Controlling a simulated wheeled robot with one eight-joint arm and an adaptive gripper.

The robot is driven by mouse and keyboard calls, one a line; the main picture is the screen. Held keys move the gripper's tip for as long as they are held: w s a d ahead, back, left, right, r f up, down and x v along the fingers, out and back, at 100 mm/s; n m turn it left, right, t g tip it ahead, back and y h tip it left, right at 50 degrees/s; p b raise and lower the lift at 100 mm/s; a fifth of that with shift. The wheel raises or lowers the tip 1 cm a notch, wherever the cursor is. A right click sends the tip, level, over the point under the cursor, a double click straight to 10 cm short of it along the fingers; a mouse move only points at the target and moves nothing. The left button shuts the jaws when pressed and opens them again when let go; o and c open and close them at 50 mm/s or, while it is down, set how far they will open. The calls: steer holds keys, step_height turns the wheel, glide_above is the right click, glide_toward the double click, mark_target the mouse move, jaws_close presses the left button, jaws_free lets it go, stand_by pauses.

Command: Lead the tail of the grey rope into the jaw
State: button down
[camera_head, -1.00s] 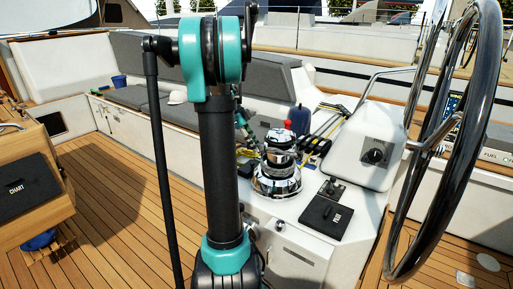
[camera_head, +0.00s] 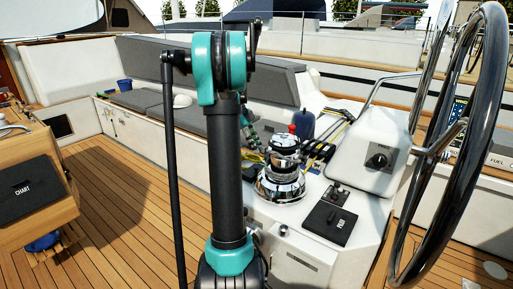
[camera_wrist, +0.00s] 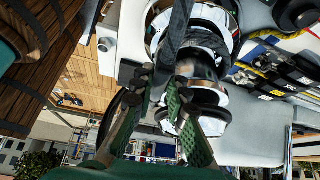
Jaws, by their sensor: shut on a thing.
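The chrome winch (camera_head: 283,172) stands on the white coaming right of my arm in the head view. In the wrist view the winch (camera_wrist: 208,60) is close up, just beyond and right of my fingers. My gripper (camera_wrist: 157,92) is shut on the grey rope (camera_wrist: 176,38), a dark band running from the top of the picture down to my fingertips, in front of the winch. The winch's jaw is hard to make out, and I cannot tell if the rope touches it. In the head view my arm hides much of the gripper.
A large steering wheel (camera_head: 458,150) stands at the right. The teak floor (camera_head: 120,220) at the left is clear.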

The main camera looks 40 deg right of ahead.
steer(key=shift+w+d+m+y, duration=0.25)
steer(key=shift+w+d+m, duration=0.15)
steer(key=shift+w+m, duration=0.2)
steer(key=shift+w+d+m+y, duration=0.3)
steer(key=shift+w+m, duration=0.2)
steer(key=shift+m, duration=0.2)
steer(key=shift+d, duration=0.1)
steer(key=shift+w+d+m+g+y, duration=0.3)
steer(key=shift+w+d+m+y, duration=0.25)
steer(key=shift+w+d+m, duration=0.35)
steer(key=c, duration=2)
jaws_free()
steer(key=shift+m, duration=0.3)
steer(key=o, duration=0.6)
steer(key=shift+a, duration=0.1)
steer(key=shift+c, duration=0.2)
steer(key=o, duration=0.5)
steer(key=shift+r, duration=0.1)
